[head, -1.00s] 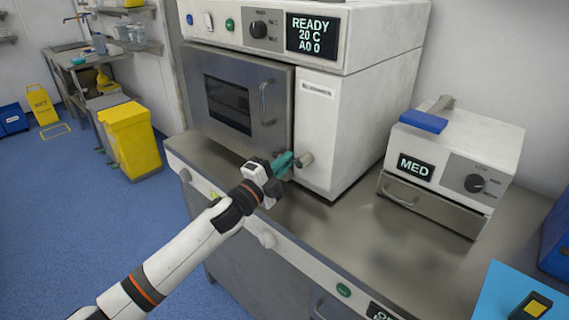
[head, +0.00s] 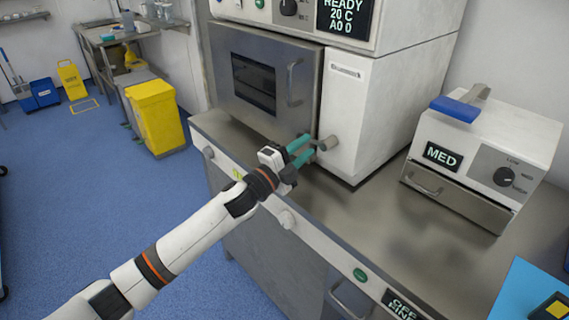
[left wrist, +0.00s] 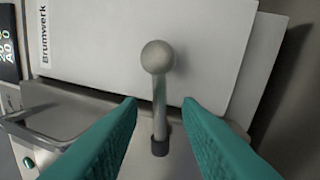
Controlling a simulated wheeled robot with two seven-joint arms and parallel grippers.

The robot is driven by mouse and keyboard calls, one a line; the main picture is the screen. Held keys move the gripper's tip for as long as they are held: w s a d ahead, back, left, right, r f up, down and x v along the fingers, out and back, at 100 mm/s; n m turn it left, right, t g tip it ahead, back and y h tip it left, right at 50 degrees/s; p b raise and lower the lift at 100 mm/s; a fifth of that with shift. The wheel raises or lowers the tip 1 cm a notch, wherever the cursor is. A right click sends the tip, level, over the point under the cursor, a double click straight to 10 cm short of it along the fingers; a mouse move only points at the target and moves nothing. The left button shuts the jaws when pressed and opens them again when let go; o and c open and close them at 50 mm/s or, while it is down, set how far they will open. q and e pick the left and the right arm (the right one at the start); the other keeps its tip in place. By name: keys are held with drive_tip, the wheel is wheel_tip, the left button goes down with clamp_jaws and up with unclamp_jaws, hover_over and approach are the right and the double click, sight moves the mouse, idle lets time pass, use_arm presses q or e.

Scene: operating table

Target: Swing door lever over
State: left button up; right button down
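The door lever is a grey metal rod with a round ball knob (left wrist: 158,57) at one end and a dark collar at the other. In the head view the lever (head: 328,143) is a short grey piece at the steriliser's front, beside the lower right of the closed steel door (head: 262,85). My left gripper (head: 307,150) has its two teal fingers apart, just left of the lever. In the left wrist view my left gripper (left wrist: 160,101) is open, with the rod between the fingertips in the picture and gaps on both sides. My right gripper is not in view.
A steel counter (head: 390,225) runs under the steriliser. A smaller white unit marked MED (head: 500,140) stands at the right, with bare counter between. A blue mat (head: 512,290) lies at the lower right. A yellow bin (head: 157,115) stands on the floor at the left.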

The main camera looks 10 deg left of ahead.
use_arm(q)
drive_tip(key=b+v, duration=0.1)
drive_tip(key=v, duration=0.9)
drive_tip(key=w+a+f+n+g+y, duration=0.1)
drive_tip(key=a+f+n+y, duration=0.25)
drive_tip(key=f, duration=0.75)
drive_tip(key=a+f+n+g+y, duration=0.1)
drive_tip(key=a+f+n+y, duration=0.3)
drive_tip(key=f, duration=0.7)
drive_tip(key=s+a+f+n+g+y+p, duration=0.1)
drive_tip(key=s+a+f+n+g, duration=0.2)
drive_tip(key=f, duration=0.6)
drive_tip(key=s+a+f+n+y, duration=0.1)
drive_tip(key=s+f+n, duration=0.2)
drive_tip(key=s+f, duration=0.35)
drive_tip(key=s+a+f+n+g+y, duration=0.15)
drive_tip(key=s+f+n+g, duration=0.35)
drive_tip(key=s+f, duration=1.3)
drive_tip(key=s+d+f+n+g, duration=0.1)
drive_tip(key=s+f+g, duration=0.2)
drive_tip(key=s, duration=0.8)
drive_tip(key=s+d+f+n+g+p, duration=0.1)
drive_tip(key=s+f, duration=0.3)
drive_tip(key=s, duration=0.8)
drive_tip(key=shift+s+d+g, duration=0.25)
drive_tip(key=shift+d+g, duration=0.45)
drive_tip(key=shift+g, duration=0.2)
